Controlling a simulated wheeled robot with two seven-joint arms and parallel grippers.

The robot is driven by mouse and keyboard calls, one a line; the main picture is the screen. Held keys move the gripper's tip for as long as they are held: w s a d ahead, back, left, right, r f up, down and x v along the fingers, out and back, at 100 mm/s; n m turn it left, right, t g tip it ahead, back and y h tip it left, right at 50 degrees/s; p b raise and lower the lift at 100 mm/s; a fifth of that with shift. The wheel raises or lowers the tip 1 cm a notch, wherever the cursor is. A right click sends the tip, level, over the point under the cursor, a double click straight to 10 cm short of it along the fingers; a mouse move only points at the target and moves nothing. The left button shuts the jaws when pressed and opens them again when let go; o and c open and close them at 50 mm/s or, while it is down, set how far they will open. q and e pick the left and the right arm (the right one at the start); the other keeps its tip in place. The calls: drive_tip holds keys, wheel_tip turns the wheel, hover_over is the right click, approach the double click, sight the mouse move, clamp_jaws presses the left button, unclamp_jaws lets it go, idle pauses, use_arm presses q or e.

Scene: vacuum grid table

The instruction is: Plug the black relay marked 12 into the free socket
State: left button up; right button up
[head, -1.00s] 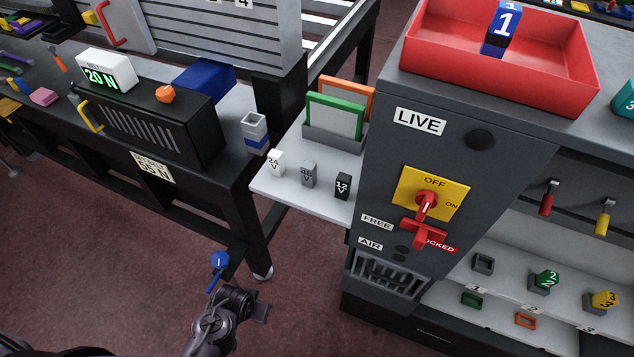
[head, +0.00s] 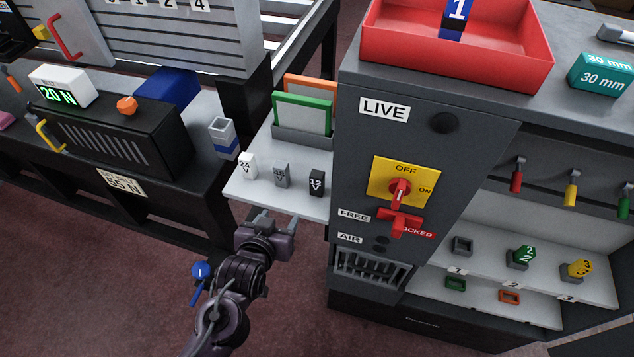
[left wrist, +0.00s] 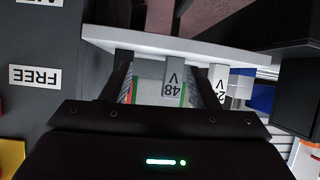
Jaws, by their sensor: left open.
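The black relay marked 12 (head: 317,182) stands upright on a white side shelf (head: 262,196), at the right end of a row with a grey relay marked 48 (head: 282,174) and a white relay marked 24 (head: 248,166). My left gripper (head: 277,222) is open and empty, in front of and below the shelf edge. My right gripper is out of view.
The dark cabinet (head: 375,145) beside the shelf carries a yellow switch plate (head: 402,182) and a red handle (head: 400,222). Green and orange framed panels (head: 301,114) stand behind the relays. A black box (head: 120,140) sits on the left bench. Open floor lies below the shelf.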

sight(316, 183)
use_arm(q)
drive_tip(key=d+t, duration=0.1)
drive_tip(key=w+d+t+h, duration=0.1)
drive_tip(key=d, duration=0.1)
drive_tip(key=d+m+t, duration=0.1)
drive_tip(key=t, duration=0.1)
drive_tip(key=shift+w+d+r+h, duration=0.3)
drive_tip(key=shift+w+d+r, duration=0.05)
drive_tip(key=shift+w, duration=0.05)
drive_tip(key=shift+t+h, duration=0.4)
drive_tip(key=shift+t, duration=0.3)
drive_tip(key=x, duration=0.2)
drive_tip(key=p+x, duration=0.1)
drive_tip(key=x, duration=0.2)
drive_tip(key=d+r+p+x, duration=0.1)
drive_tip(key=x, duration=0.1)
drive_tip(key=shift+d, duration=0.15)
drive_tip(key=shift+w+f, duration=0.15)
drive_tip(key=shift+w, duration=0.1)
drive_tip(key=shift+c, duration=0.3)
drive_tip(key=c, duration=1)
